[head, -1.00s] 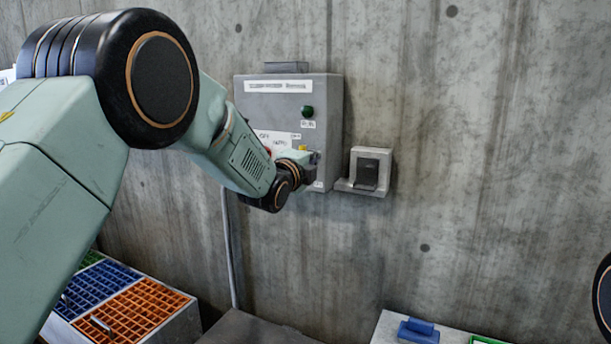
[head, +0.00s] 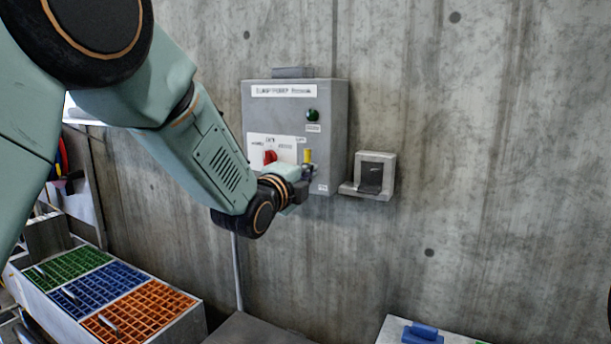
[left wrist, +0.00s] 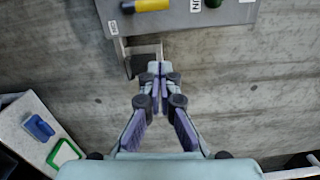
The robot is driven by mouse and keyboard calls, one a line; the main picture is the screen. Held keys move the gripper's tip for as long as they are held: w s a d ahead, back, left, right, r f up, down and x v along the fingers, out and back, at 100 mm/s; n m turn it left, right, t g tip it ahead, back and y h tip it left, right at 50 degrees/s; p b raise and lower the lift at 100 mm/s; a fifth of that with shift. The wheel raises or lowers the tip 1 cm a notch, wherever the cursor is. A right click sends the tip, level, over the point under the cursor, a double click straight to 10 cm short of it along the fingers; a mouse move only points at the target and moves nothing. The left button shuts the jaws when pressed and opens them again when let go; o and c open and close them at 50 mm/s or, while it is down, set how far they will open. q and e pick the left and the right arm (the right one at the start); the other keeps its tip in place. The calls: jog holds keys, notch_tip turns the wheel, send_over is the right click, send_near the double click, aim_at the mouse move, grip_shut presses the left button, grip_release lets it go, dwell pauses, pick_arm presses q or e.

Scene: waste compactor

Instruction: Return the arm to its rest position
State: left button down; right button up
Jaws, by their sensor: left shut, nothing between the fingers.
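My left arm comes in from the left in the head view and reaches toward the grey control box on the wall (head: 325,150). My left gripper (head: 311,172) is in front of the box's lower right part, near a yellow part (head: 308,156). In the left wrist view the left gripper (left wrist: 158,68) is shut and empty, its fingertips together below the box edge. The box carries a red knob (head: 270,157), a green button (head: 313,115) and white labels. I cannot tell the exact gap between fingers and box. My right gripper is not in view.
A small wall bracket with a dark block (head: 370,175) sits right of the box. Sorting trays with green, blue and orange grids (head: 95,285) stand lower left. A blue item (head: 423,331) lies on a light surface at the bottom. The wall to the right is bare.

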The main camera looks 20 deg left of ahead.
pick_arm(q)
jog(key=shift+s+a, duration=0.1)
jog(key=shift+s, duration=0.55)
jog(key=s+a+f+n+g+y, duration=0.1)
jog(key=s+f+n+g, duration=0.2)
jog(key=s+f+n, duration=0.55)
jog(key=s+a+f+n+g+y, duration=0.1)
jog(key=s+f+n+g, duration=0.25)
jog(key=f, duration=0.95)
jog(key=s+a+f+n+g, duration=0.1)
jog(key=s+f+n+g, duration=0.2)
jog(key=s+f+n, duration=0.55)
jog(key=s+f+g, duration=0.2)
jog(key=s+f, duration=0.4)
jog(key=s, duration=0.3)
jog(key=s+f+g+b, duration=0.1)
jog(key=s+f+g, duration=0.2)
jog(key=s+f, duration=0.4)
jog(key=s+f+g, duration=0.3)
jog(key=s+f, duration=0.3)
jog(key=s, duration=0.6)
jog(key=shift+s+f+y, duration=0.35)
jog(key=shift+f+y, duration=0.05)
